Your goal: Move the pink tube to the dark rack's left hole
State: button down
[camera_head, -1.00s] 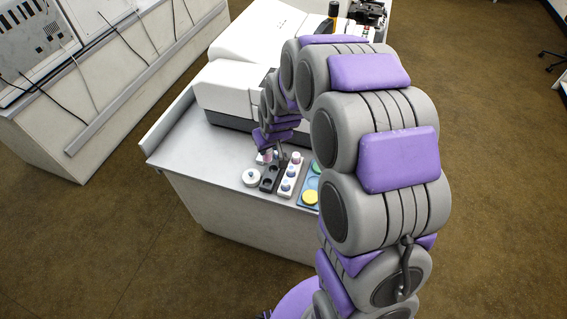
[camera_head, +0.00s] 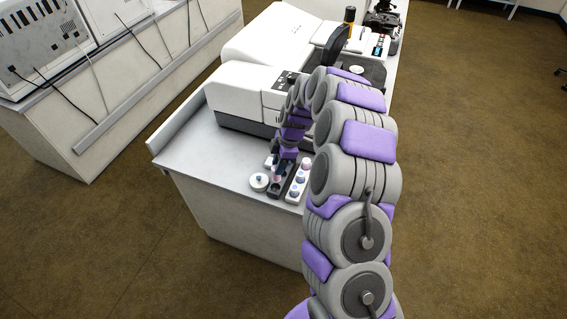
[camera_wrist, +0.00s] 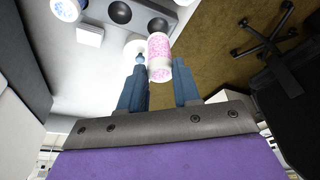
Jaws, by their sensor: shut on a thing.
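The pink tube (camera_wrist: 160,48), pink-patterned with a white end, is between my gripper's two blue fingers (camera_wrist: 160,84) in the wrist view. My gripper is shut on it. The tube's far end overlaps the dark rack's edge in that view; I cannot tell the height between them. The dark rack (camera_wrist: 138,14) shows empty round holes at the top of the wrist view. In the head view, the dark rack (camera_head: 273,194) lies on the bench below my gripper (camera_head: 283,166), which partly hides it. A small pink patch of the tube (camera_head: 277,170) shows there.
A white rack (camera_head: 299,182) with several blue-topped tubes stands close at the right. A round white pot (camera_head: 259,181) stands close at the left. The bench (camera_head: 195,165) is clear farther left.

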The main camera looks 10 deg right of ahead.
jog(key=a, duration=0.2)
jog(key=shift+a+f, duration=0.25)
jog(key=shift+a, duration=0.05)
jog(key=d+f, duration=0.3)
jog(key=shift+d, duration=0.3)
jog(key=shift+b+x, duration=0.5)
jog(key=shift+x, duration=0.4)
jog(key=a, duration=0.2)
jog(key=shift+a+r, duration=0.2)
jog(key=shift+a, duration=0.1)
jog(key=shift+d+b, duration=0.2)
jog(key=shift+b, duration=0.2)
jog(key=shift+d+r, duration=0.15)
jog(key=shift+d, duration=0.95)
jog(key=shift+s+a+r+b, duration=0.1)
jog(key=shift+a+r+b, duration=0.2)
jog(key=shift+a, duration=0.05)
